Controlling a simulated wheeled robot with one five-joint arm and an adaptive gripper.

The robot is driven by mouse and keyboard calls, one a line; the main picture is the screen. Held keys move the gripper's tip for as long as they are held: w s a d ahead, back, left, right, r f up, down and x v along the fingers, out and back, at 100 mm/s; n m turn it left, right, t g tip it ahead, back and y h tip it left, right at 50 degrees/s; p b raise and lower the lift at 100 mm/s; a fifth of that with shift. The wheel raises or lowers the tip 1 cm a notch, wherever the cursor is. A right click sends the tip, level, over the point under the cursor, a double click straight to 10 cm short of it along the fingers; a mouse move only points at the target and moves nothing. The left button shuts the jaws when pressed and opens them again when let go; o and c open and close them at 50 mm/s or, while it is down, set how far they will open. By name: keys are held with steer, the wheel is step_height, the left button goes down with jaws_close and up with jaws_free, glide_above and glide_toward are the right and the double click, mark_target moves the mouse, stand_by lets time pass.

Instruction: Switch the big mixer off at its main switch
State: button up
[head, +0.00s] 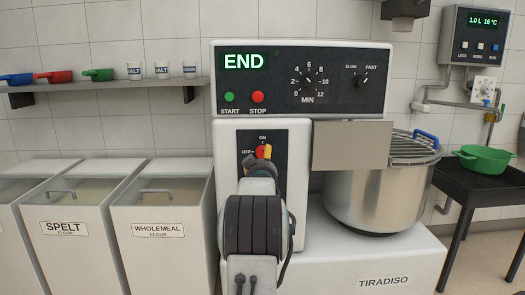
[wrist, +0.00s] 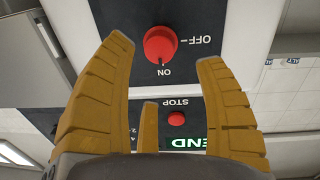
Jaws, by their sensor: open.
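The big mixer (head: 350,255) has a white body, a steel bowl and a display reading END. Its red round main switch (wrist: 160,44) sits on a dark plate marked OFF and ON. In the wrist view, which is upside down, its white mark points at ON. My gripper (wrist: 165,52) is open, with its yellow fingers spread either side of the switch in the picture; no contact shows. In the head view the red switch (head: 260,154) is partly hidden by my gripper and arm.
Green START (head: 229,97) and red STOP (head: 257,97) buttons and dials sit above the switch. Flour bins (head: 160,215) stand to the left. A black table (head: 475,185) with a green bowl (head: 484,159) stands to the right.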

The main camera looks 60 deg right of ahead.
mark_target(263, 154)
steer(key=shift+f+b+x, duration=0.2)
steer(key=shift+b+x, duration=1.5)
steer(key=shift+x, duration=0.55)
steer(key=shift+w+d+r, duration=0.15)
steer(key=shift+w+d, duration=0.1)
steer(key=shift+d, duration=0.3)
steer(key=shift+w+d, duration=0.35)
steer(key=shift+d, duration=0.3)
steer(key=shift+c, duration=0.2)
steer(key=c, duration=1.2)
